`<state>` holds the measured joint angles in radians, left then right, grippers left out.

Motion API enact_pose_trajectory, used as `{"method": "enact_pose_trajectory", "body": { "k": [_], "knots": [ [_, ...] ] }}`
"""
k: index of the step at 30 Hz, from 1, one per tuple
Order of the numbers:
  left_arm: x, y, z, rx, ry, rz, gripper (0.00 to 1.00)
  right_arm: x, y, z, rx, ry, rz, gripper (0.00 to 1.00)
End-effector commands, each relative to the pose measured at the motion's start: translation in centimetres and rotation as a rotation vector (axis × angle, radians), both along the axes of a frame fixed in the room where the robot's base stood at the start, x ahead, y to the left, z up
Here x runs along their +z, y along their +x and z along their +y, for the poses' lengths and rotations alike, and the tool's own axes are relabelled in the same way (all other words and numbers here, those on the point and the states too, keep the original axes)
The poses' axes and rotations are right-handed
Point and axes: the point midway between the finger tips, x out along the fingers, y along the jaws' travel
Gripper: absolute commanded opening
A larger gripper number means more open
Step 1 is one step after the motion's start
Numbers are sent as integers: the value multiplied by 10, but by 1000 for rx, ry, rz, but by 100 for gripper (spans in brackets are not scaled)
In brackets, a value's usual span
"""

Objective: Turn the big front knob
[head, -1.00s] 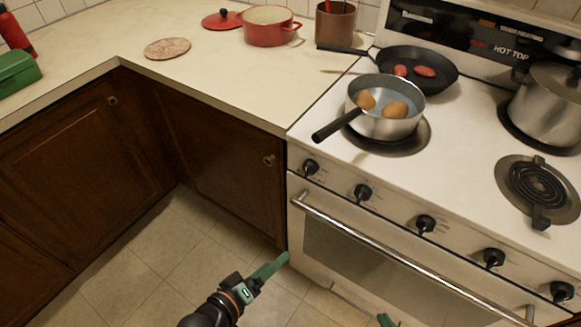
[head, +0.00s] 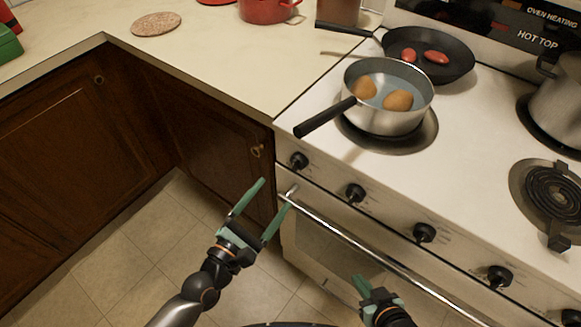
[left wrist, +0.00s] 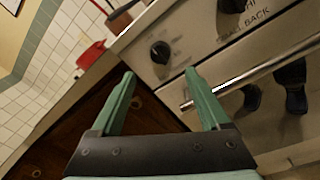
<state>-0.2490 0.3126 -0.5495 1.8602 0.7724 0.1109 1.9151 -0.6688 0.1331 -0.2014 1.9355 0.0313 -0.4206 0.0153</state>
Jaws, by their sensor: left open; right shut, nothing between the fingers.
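Several black knobs line the stove's front panel. The leftmost knob (head: 299,160) and the second knob (head: 355,193) are nearest my grippers; the labels in the head view are too small to read, so I cannot tell which is the big front one. My left gripper (head: 275,195) is open and empty, below and left of the leftmost knob, apart from it. In the left wrist view a black knob (left wrist: 160,52) shows beyond and between the open fingers; another knob beside it has a label partly reading "BACK". My right gripper (head: 362,287) is shut and empty, low before the oven door.
The oven handle bar (head: 375,250) runs below the knobs. A dark cabinet (head: 215,140) stands left of the stove.

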Motion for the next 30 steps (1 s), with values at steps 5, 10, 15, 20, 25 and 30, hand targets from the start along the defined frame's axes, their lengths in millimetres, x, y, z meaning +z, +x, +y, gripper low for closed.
{"method": "enact_pose_trajectory", "body": {
  "k": [5, 10, 15, 20, 25, 30],
  "knots": [
    [2, 35, -20, 1, -1, -3, 79, -2, -4, -2, -2, -3, 10, 0],
    [1, 60, -36, 0, 1, -1, 79, -5, -5, -5, -6, -8, 14, 0],
    [0, 74, -44, 1, 3, -1, 79, -5, -4, -5, -7, -9, 13, 0],
    [0, 79, -47, 0, 3, 0, 79, -4, -4, -5, -7, -8, 10, 0],
    [0, 79, -47, 0, 3, 0, 79, -2, -2, -4, -7, -6, 4, 0],
    [0, 78, -47, 0, 3, 0, 65, 0, -1, -4, -7, -5, 0, 0]
  ]
}}
